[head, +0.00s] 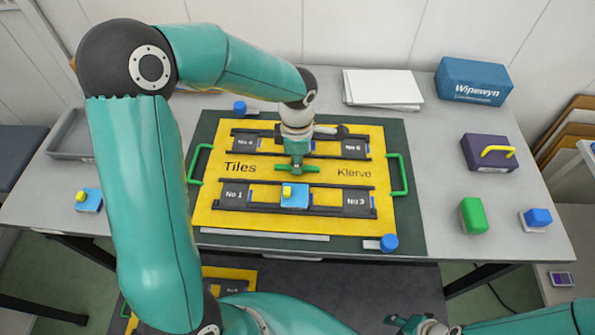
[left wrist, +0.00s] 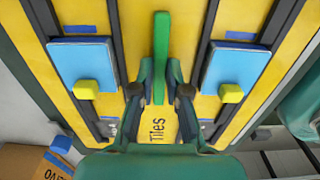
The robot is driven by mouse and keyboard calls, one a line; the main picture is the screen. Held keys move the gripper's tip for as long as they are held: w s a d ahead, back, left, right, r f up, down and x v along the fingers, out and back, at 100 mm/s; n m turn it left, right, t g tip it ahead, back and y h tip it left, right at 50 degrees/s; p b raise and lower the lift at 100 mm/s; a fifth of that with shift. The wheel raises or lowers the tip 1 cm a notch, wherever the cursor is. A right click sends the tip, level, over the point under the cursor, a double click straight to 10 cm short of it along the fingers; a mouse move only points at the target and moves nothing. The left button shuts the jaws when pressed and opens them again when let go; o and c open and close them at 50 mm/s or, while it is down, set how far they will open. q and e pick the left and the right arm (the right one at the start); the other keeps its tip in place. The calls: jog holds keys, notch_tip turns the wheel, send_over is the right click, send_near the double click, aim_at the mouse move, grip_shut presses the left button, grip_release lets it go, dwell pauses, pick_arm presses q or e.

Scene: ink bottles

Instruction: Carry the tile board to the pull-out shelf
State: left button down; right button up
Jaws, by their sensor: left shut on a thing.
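The tile board (head: 215,215) is yellow, marked "Tiles", with black rails, numbered slots and a green handle at each side. It lies over a dark green mat (head: 411,220) on the table; I cannot tell if it touches. A blue tile (head: 294,201) with a yellow knob sits in its near middle slot. My left gripper (head: 297,168) is shut on the green bar (left wrist: 161,60) at the board's middle. The wrist view shows a blue tile on either side. My right gripper (head: 402,322) is at the bottom edge, partly cut off. A dark surface (head: 350,290), seemingly the pull-out shelf, shows below the table front.
A grey tray (head: 72,135) and a blue tile (head: 88,200) are at left. White paper (head: 382,87) and a blue box (head: 473,82) stand behind. A purple block (head: 488,153), a green block (head: 473,215) and a blue-topped block (head: 537,219) are at right. A blue-capped bottle (head: 389,243) lies in front.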

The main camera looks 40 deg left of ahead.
pick_arm(q)
jog(key=shift+w+r, duration=0.1)
jog(key=shift+r, duration=0.05)
jog(key=shift+r+p, duration=1.85)
jog(key=shift+r, duration=1.05)
